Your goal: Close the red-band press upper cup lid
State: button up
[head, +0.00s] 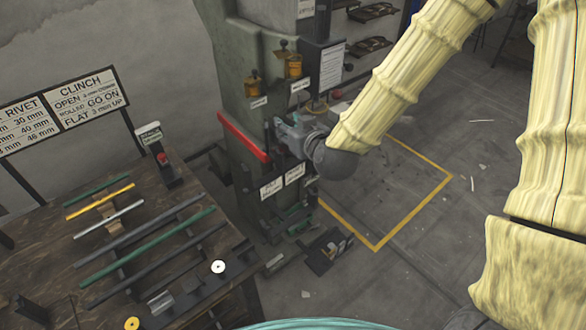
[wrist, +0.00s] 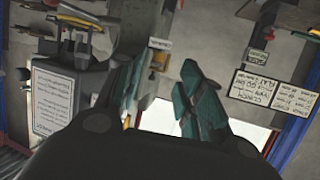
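The press with the red band (head: 242,137) is a tall grey-green machine in the middle of the head view. Two brass cups with dark knobs sit on its upper part, a left cup (head: 252,87) and a right cup (head: 294,67), with small white labels below them. I cannot tell whether their lids are open or shut. My gripper (head: 280,128) is beside the press front, below the cups, right of the red band. In the wrist view its teal fingers (wrist: 166,92) are apart with nothing held. A small brass-coloured part (wrist: 158,62) shows beyond the fingers.
A wooden bench (head: 60,235) with several rods stands at the left, with a rivet and clinch sign (head: 85,97) behind it. Two labels (head: 282,182) are lower on the press. Open floor with a yellow line (head: 412,218) lies to the right.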

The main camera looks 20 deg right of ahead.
jog(key=s+f+g, duration=0.2)
jog(key=s+f, duration=0.2)
jog(key=f, duration=0.7)
jog(key=shift+a+g, duration=0.3)
jog(key=shift+g, duration=0.1)
jog(key=shift+f, duration=0.15)
